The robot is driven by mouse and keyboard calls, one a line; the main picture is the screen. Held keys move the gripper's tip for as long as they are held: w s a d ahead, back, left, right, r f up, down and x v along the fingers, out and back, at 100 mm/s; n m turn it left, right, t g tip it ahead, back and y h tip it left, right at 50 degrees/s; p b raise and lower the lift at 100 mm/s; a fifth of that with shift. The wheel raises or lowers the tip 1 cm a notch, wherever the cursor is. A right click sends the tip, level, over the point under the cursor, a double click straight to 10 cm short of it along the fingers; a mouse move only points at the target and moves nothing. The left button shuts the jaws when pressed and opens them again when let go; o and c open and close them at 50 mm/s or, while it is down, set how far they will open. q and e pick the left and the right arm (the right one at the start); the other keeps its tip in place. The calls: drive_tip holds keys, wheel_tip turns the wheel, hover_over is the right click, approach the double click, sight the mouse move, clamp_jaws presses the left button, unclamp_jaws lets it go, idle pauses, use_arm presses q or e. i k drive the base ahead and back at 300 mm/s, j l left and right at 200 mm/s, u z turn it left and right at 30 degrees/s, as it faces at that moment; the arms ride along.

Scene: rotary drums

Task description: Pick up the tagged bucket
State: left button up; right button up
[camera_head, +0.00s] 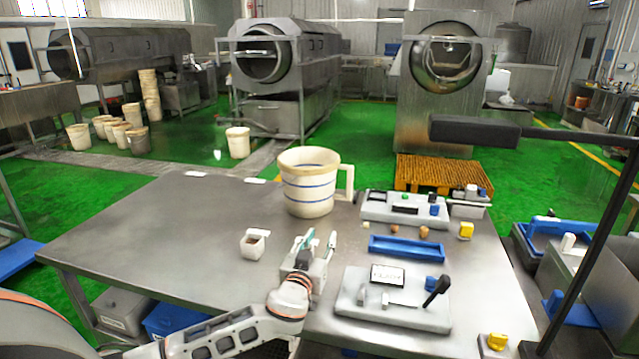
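A large cream bucket (309,190) with blue stripes and a side handle at its right stands upright on the grey metal table (150,235), toward its back edge. I cannot make out a tag on it. My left gripper (320,240) is in front of the bucket, nearer to me, pointing toward it. Its two fingers are apart with nothing between them, and it does not appear to touch the bucket. My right gripper is not in view.
A small white cup (254,244) stands left of my gripper. Right of it are a blue tray (406,248), a grey control panel (392,299) with a black lever, and another panel (403,209). The table's left part is mostly clear. Several buckets (238,143) stand on the green floor.

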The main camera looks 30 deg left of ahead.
sight(309, 174)
drive_tip(key=i+j, duration=0.15)
drive_tip(key=i, duration=0.3)
drive_tip(key=i+j, duration=0.15)
drive_tip(key=i, duration=0.3)
